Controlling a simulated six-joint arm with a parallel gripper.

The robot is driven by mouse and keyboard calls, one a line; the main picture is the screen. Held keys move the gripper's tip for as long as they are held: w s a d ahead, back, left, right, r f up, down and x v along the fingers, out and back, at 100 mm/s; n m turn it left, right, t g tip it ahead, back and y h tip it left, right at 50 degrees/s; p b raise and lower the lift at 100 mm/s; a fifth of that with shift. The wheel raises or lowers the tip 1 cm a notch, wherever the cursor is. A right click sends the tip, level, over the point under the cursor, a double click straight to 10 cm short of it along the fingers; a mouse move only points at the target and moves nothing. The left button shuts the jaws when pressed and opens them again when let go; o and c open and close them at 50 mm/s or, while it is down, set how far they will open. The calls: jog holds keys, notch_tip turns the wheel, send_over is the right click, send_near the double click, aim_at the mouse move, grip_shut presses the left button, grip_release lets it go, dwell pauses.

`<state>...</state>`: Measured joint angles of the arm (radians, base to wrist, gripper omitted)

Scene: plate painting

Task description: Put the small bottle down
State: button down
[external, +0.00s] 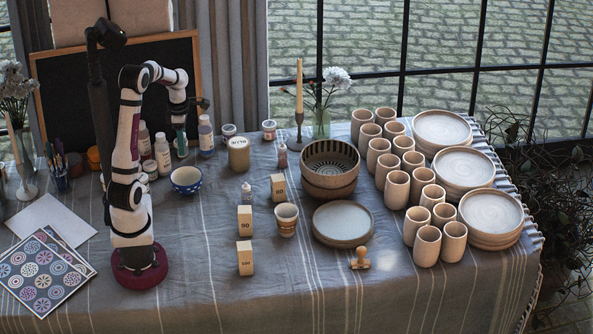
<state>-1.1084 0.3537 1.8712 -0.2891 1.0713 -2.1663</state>
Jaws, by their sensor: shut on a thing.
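My gripper (180,126) points down among the paint bottles at the back left of the table. It is shut on a small bottle (182,146), which shows partly below the fingers. I cannot tell whether this bottle touches the cloth. Two small dropper bottles stand apart from the gripper, one pinkish (282,157) and one white (246,192).
A blue bowl (187,180) sits in front of the bottles. A tan jar (238,155) stands to the right. A dark bowl (330,168), plates (342,222) and several clay cups fill the right side. Cloth (190,245) is bare at front left.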

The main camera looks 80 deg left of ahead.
aim_at(185, 170)
notch_tip(185, 170, down, 11)
jog(key=shift+r, duration=0.2)
dwell(0.3)
jog(key=shift+c, duration=2)
grip_release()
notch_tip(185, 170, up, 7)
jog(key=shift+r, duration=0.1)
